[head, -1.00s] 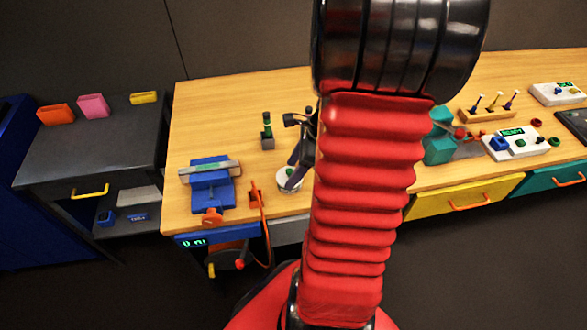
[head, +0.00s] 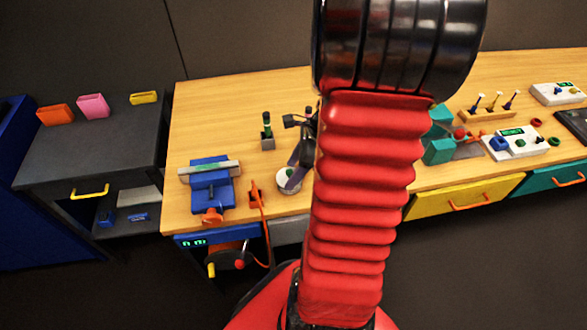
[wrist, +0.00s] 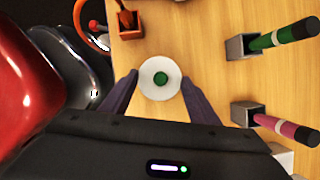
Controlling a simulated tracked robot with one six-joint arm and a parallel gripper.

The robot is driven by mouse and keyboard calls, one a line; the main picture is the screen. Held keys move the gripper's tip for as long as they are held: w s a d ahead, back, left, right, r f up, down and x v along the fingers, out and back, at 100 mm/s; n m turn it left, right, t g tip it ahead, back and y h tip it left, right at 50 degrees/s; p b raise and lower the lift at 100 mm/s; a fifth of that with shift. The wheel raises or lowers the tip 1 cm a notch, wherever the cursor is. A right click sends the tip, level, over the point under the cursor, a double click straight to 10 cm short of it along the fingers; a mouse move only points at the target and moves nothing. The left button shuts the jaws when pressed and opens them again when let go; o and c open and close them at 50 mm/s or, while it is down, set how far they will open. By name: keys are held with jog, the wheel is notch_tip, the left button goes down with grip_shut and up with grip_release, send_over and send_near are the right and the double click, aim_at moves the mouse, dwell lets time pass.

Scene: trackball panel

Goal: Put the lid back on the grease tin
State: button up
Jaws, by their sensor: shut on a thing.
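The lid, a white disc with a green knob, shows in the wrist view (wrist: 160,79) between the fingertips of my gripper (wrist: 160,84). One dark finger is at its left edge and one at its right, shut on it. In the head view the gripper (head: 294,174) is partly behind my red arm, over a white round shape (head: 288,184) on the bench. The grease tin cannot be told apart from the lid there. In the wrist view the disc hides whatever is under it. I cannot tell whether the lid touches the tin.
A blue vise (head: 210,188) stands to the left on the wooden bench (head: 225,120). An orange holder (head: 255,198) with a cable is close by at the front edge. Another holds a pink marker (wrist: 285,128).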

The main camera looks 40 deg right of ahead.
dwell(0.7)
jog(key=o, duration=1.1)
jog(key=shift+o, duration=0.5)
jog(key=o, duration=0.4)
jog(key=shift+r, duration=0.15)
jog(key=shift+r, duration=3.35)
jog(key=shift+c, duration=0.5)
grip_shut()
